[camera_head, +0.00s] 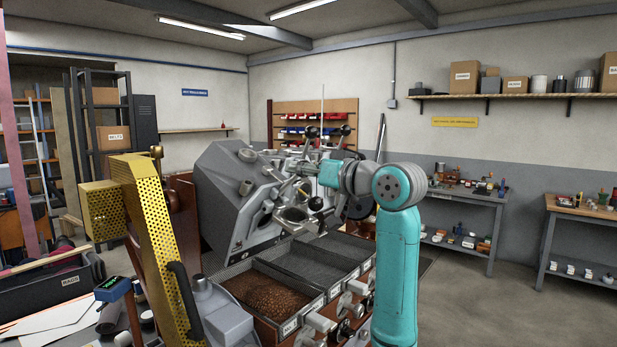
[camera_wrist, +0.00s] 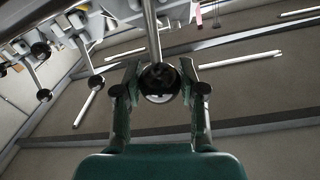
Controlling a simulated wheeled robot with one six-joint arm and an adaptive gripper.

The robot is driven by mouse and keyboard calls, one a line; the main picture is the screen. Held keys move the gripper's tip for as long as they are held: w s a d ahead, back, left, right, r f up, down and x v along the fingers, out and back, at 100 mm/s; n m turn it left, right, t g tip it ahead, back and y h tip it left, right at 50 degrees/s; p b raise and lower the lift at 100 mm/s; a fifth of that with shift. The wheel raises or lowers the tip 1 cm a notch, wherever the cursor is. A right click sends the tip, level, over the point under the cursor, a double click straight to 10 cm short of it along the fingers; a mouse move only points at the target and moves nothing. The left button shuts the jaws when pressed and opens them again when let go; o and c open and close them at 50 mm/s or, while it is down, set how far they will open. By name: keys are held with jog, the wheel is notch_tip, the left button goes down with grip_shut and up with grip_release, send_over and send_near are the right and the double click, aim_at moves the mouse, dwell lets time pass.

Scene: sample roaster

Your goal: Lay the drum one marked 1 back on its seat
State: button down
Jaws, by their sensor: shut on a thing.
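The grey sample roaster (camera_head: 228,185) stands in the middle of the head view, with several levers ending in black ball knobs on its front. My gripper (camera_head: 304,168) is at the upper front of the roaster, among these levers. In the wrist view my gripper (camera_wrist: 160,88) has its two fingers on either side of a round, dark, shiny knob (camera_wrist: 158,82) at the end of a metal rod (camera_wrist: 152,30), and is shut on it. My gripper and the levers partly hide the drums; I cannot read a mark 1 or tell which drum this rod belongs to.
Below the levers are cooling trays; the front one holds brown beans (camera_head: 268,296). A yellow perforated guard (camera_head: 155,235) stands at the left. Free floor lies at the right.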

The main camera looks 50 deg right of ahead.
jog(key=shift+g, duration=0.8)
jog(key=w+r, duration=0.2)
jog(key=w, duration=0.1)
jog(key=w+r, duration=0.2)
jog(key=w, duration=0.2)
jog(key=w+r, duration=0.2)
jog(key=w, duration=0.2)
jog(key=shift+w+a+r, duration=0.2)
jog(key=shift+a, duration=0.05)
jog(key=shift+w+r, duration=0.3)
jog(key=shift+w, duration=0.6)
jog(key=c, duration=0.7)
grip_release()
jog(key=shift+w+a, duration=0.1)
jog(key=shift+f, duration=0.1)
jog(key=shift+s, duration=0.45)
jog(key=s, duration=0.3)
jog(key=s+r, duration=0.1)
jog(key=s, duration=0.7)
jog(key=shift+a+r, duration=0.15)
jog(key=shift+r, duration=0.15)
